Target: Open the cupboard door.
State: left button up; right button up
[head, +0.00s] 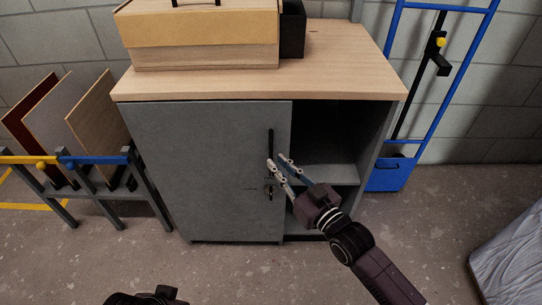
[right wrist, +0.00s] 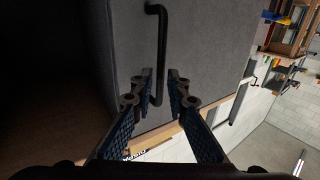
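The grey cupboard door (head: 205,165) covers the left and middle of the cupboard front and looks shut. Its black upright bar handle (head: 270,145) is near the door's right edge, with a small lock below it. My right gripper (head: 281,165) is at the handle's lower part, fingers apart. In the right wrist view, the handle (right wrist: 162,40) runs down between the two open fingertips (right wrist: 160,88); I cannot tell whether they touch it. A dark part of mine shows at the bottom edge of the head view, but no left fingers are seen.
The cupboard's right side is an open bay with a shelf (head: 330,174). A box (head: 200,50) and a black bin stand on the wooden top (head: 335,70). A rack of boards (head: 90,160) is left, a blue trolley (head: 390,175) right. The floor in front is clear.

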aim_at(272, 158)
jog(key=x, duration=0.4)
jog(key=shift+a+b, duration=0.1)
jog(key=shift+b, duration=0.2)
grip_shut()
